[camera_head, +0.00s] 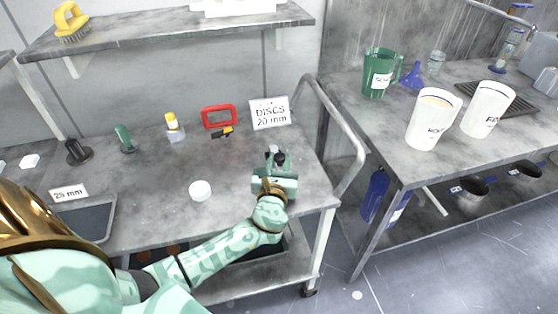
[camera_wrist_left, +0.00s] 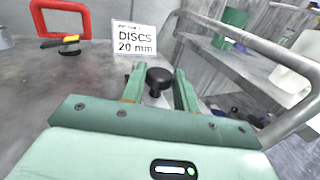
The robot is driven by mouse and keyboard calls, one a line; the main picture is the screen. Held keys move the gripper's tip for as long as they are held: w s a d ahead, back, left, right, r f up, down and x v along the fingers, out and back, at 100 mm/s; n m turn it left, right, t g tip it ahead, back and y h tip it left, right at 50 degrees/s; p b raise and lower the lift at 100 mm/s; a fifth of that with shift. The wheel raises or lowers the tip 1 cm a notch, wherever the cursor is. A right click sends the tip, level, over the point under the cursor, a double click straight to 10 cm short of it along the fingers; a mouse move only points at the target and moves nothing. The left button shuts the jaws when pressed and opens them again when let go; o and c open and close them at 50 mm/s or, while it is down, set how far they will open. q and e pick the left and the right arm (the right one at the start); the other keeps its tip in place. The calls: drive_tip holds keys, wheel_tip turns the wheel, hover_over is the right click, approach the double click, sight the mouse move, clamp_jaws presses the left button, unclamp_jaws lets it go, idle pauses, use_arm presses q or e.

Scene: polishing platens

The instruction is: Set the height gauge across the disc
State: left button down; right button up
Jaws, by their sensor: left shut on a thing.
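My left gripper (camera_head: 277,158) is over the right part of the near table. A round white piece (camera_head: 200,190), perhaps the disc, lies on the table left of the gripper. My right gripper is not in view.
A "DISCS 20 mm" sign (camera_head: 270,113) stands behind the gripper. A yellow-and-black tool (camera_head: 222,132), a yellow-capped bottle (camera_head: 174,128) and a black knobbed piece (camera_head: 77,151) stand further left. A metal rail (camera_head: 349,150) bounds the table's right side. The table's middle is mostly clear.

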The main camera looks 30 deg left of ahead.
use_arm(q)
drive_tip(key=shift+f+b, duration=0.45)
drive_tip(key=shift+f, duration=0.1)
idle(1.1)
drive_tip(key=c, duration=1)
unclamp_jaws()
drive_tip(key=shift+f, duration=0.1)
drive_tip(key=shift+s, duration=0.1)
